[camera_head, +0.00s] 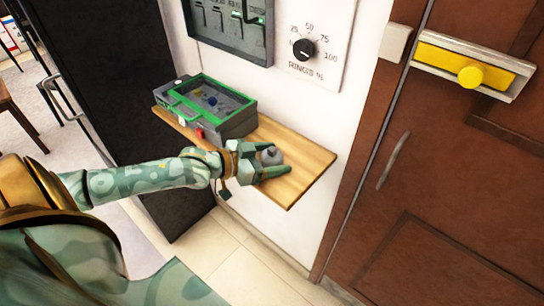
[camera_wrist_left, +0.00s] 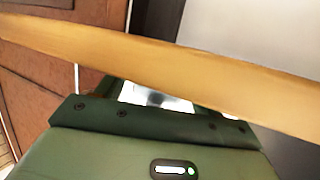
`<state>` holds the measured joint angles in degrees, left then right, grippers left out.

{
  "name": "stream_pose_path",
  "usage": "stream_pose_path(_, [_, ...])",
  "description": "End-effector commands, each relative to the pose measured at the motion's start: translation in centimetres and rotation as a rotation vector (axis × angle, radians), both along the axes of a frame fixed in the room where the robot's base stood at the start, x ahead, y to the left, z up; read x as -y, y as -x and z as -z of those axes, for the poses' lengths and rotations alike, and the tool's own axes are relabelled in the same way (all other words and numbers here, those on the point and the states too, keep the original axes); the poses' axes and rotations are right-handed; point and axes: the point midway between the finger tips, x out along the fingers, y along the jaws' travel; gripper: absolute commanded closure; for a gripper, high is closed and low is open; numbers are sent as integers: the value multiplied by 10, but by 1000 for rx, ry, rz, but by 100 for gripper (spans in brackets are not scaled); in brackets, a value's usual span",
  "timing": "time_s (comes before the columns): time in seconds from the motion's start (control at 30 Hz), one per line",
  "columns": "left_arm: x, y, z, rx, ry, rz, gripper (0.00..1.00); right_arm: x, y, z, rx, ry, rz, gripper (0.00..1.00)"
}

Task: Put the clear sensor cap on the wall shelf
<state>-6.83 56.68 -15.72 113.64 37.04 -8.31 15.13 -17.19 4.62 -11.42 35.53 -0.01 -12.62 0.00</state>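The clear sensor cap (camera_head: 271,155) is a small greyish, see-through dome above the right part of the wooden wall shelf (camera_head: 312,160). My left gripper (camera_head: 268,160) reaches over the shelf from its front edge, with one green finger on each side of the cap. It looks shut on the cap. I cannot tell whether the cap's underside touches the shelf. In the left wrist view the shelf edge (camera_wrist_left: 190,68) crosses close in front of the gripper and hides the fingertips. A pale patch (camera_wrist_left: 155,97) shows below that edge. My right gripper is not in view.
A green-rimmed grey case (camera_head: 235,120) stands on the shelf's left part. Above are a grey wall box (camera_head: 232,50) and a dial panel (camera_head: 303,49). A brown door (camera_head: 440,170) with a handle is at right, a black cabinet (camera_head: 105,70) at left. The shelf's right end is clear.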

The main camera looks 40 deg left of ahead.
Motion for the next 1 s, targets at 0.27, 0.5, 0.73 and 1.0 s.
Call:
stream_pose_path(0.27, [-1, 1, -4, 0, -1, 0, 32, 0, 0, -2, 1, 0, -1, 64])
stream_pose_path(0.5, [-17, 35, -17, -5, -3, 0, 32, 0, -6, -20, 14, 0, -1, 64])
stream_pose_path(0.73, [-37, 74, -32, -3, -3, 0, 32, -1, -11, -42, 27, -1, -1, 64])
stream_pose_path(1.0, [-51, 100, -39, 0, 1, 0, 32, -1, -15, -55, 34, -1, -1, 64])
